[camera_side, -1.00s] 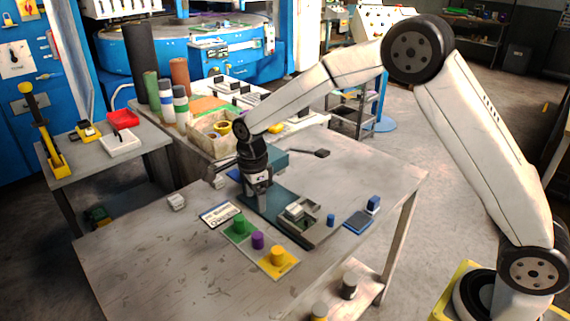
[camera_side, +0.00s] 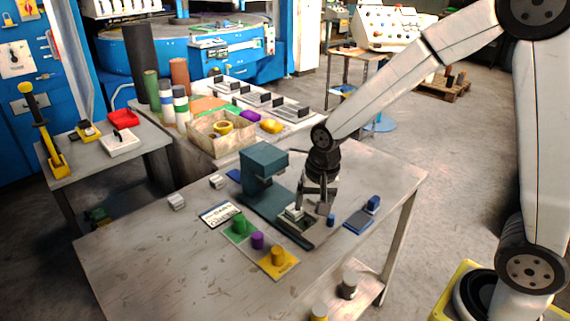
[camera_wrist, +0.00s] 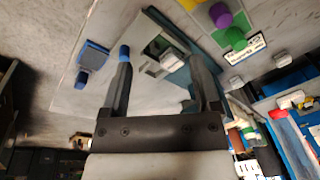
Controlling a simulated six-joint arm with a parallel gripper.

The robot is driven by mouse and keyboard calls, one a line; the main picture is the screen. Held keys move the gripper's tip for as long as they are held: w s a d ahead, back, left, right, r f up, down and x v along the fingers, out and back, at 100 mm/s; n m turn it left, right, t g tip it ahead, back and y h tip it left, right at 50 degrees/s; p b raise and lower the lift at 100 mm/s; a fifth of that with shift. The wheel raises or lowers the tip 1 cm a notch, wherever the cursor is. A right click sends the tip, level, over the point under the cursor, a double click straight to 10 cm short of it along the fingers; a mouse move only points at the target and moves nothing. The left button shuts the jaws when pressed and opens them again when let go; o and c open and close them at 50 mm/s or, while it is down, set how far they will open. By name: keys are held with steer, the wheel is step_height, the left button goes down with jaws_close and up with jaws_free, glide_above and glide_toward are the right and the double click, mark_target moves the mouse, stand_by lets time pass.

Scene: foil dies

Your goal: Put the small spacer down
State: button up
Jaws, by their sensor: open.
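My gripper (camera_side: 313,209) is open, pointing down over the front of the green press base (camera_side: 262,203). In the wrist view its fingers (camera_wrist: 160,66) are spread, with a pale block (camera_wrist: 173,60) on a grey slide between and beyond their tips. That block also shows beside the left finger in the side view (camera_side: 292,212). I cannot tell whether a finger touches it. No piece is seen gripped. Two small pale blocks, one farther back (camera_side: 217,182) and one at the left (camera_side: 177,201), lie on the table. I cannot tell for sure which piece is the small spacer.
The press head (camera_side: 263,160) stands left of my gripper. A small blue cylinder (camera_side: 331,220) is close on its right, with a blue pad (camera_side: 358,221) beyond. Green (camera_side: 239,222), purple (camera_side: 257,240) and yellow (camera_side: 278,256) pegs stand in front. The table's left front is clear.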

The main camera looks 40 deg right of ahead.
steer(key=s+d+n+t, duration=0.1)
steer(key=s+d+n, duration=0.1)
steer(key=s+n, duration=0.6)
steer(key=shift+s+d+f, duration=0.2)
steer(key=shift+s+f, duration=0.2)
steer(key=shift+s, duration=0.3)
